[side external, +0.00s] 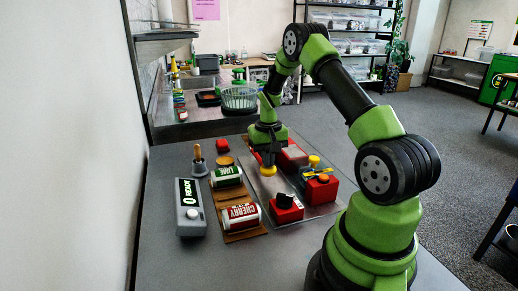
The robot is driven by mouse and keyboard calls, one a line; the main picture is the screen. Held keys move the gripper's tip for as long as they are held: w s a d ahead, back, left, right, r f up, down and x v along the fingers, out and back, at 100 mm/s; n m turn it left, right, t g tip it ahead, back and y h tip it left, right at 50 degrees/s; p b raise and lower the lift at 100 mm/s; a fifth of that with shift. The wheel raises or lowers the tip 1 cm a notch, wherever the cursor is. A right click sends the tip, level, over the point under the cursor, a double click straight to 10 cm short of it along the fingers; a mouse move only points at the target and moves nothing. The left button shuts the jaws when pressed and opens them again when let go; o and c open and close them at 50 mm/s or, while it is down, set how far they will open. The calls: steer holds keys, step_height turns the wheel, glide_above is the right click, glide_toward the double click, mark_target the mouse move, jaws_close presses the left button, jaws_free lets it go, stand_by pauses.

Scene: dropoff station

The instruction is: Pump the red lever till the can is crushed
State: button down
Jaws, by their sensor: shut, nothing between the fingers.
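My gripper (268,153) points down over the metal plate (257,190), with its fingers shut and empty. A yellow round knob (268,170) is just below the fingers; I cannot tell whether they touch it. A red part (253,151) shows behind my gripper and is mostly hidden; I cannot tell whether it is the red lever. A green and white can (227,176) and a red and white can (240,217) labelled CHERRY lie on brown bases left of the plate. Both look whole. No can is visible under my gripper.
A red box with a black knob (287,207) and a red box with yellow and orange parts (320,187) stand on the plate. A grey box reading 0 READY (190,220) and a wooden-handled piece (198,160) stand left. A basket (239,99) is behind.

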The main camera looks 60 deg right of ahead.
steer(key=shift+f, duration=0.2)
steer(key=shift+w+d+f, duration=0.1)
steer(key=shift+f, duration=1.1)
steer(key=r, duration=0.8)
steer(key=shift+w+d+r, duration=0.15)
steer(key=shift+w+d, duration=0.15)
steer(key=shift+s+a+f, duration=0.15)
steer(key=shift+f, duration=0.6)
steer(key=shift+s+a+f, duration=0.15)
steer(key=shift+f, duration=0.6)
